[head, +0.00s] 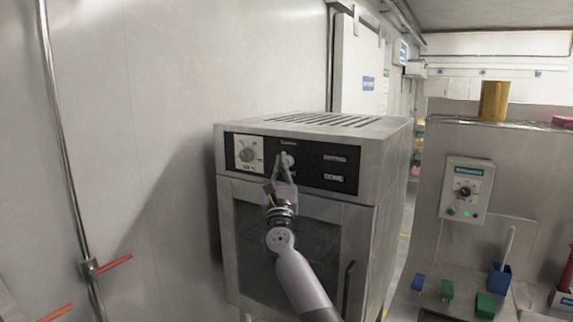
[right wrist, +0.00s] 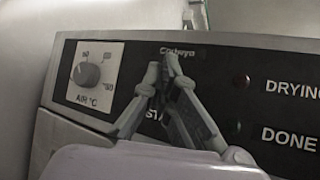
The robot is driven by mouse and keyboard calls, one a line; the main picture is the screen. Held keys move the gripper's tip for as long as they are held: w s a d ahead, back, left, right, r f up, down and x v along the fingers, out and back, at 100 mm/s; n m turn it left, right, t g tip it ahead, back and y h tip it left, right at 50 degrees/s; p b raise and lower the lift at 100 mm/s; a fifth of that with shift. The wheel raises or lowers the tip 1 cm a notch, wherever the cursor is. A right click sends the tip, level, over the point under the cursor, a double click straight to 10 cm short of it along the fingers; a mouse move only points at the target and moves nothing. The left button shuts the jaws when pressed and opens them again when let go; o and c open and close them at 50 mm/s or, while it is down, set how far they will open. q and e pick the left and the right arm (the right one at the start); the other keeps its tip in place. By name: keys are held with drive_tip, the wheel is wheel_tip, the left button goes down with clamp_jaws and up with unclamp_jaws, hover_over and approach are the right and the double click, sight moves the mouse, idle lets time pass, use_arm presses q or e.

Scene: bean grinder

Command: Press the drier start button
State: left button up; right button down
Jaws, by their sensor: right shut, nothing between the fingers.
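The drier (head: 311,128) is a grey metal cabinet with a black control panel (head: 232,181) across its upper front. The panel also fills the right wrist view (right wrist: 225,75). My right gripper (head: 284,157) is shut and empty, its fingertips in front of the middle of the panel. In the right wrist view the fingertips (right wrist: 164,70) meet just below the brand lettering, above a partly covered label reading "STA". The start button is hidden or hard to tell apart from the fingers. I cannot tell whether the fingertips touch the panel. My left gripper is not in view.
A temperature dial (right wrist: 88,74) is left of the fingers. Dark DRYING (right wrist: 242,82) and DONE (right wrist: 236,127) lamps are on the right. A grey control box (head: 467,189) and yellow cup (head: 494,101) are further right.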

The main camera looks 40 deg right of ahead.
drive_tip(key=shift+w+d+b, duration=0.25)
drive_tip(key=shift+d+b, duration=0.15)
drive_tip(key=shift+d, duration=0.2)
idle(0.7)
idle(0.4)
drive_tip(key=shift+s+a+p, duration=0.4)
drive_tip(key=shift+a, duration=0.4)
drive_tip(key=shift+s+a+p, duration=0.3)
drive_tip(key=shift+a, duration=0.45)
drive_tip(key=shift+s+a+p, duration=0.3)
drive_tip(key=shift+a, duration=0.5)
drive_tip(key=shift+s+a+p, duration=0.3)
drive_tip(key=shift+a, duration=0.45)
